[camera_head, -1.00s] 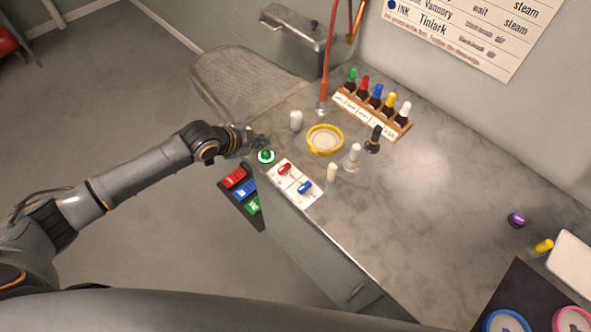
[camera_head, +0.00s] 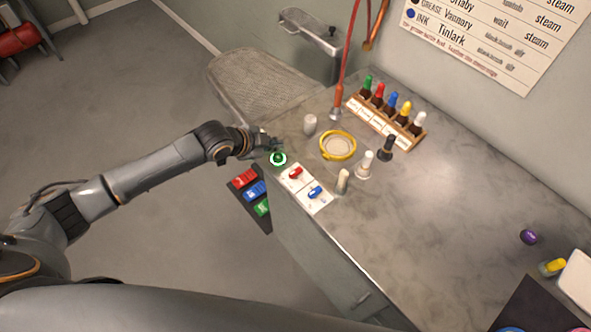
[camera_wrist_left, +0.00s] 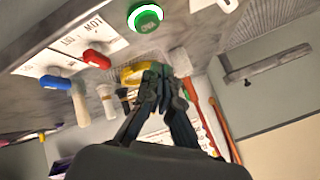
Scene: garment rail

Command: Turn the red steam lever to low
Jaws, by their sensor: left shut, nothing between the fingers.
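The red lever (camera_head: 296,173) sits on a white labelled plate (camera_head: 284,178) near the table's front left edge, beside a blue lever (camera_head: 316,192). In the left wrist view the red lever (camera_wrist_left: 97,59) shows near a printed "LOW" label; its exact setting is too small to tell. My left gripper (camera_head: 276,143) is at the table's left corner, just behind the green button (camera_head: 278,158) and apart from the red lever. In the left wrist view its fingers (camera_wrist_left: 158,72) are together with nothing between them. My right gripper does not show.
A rack of coloured bottles (camera_head: 372,119) and a red hose (camera_head: 347,50) are farther back. Red, blue and green pedals (camera_head: 254,190) lie below the edge.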

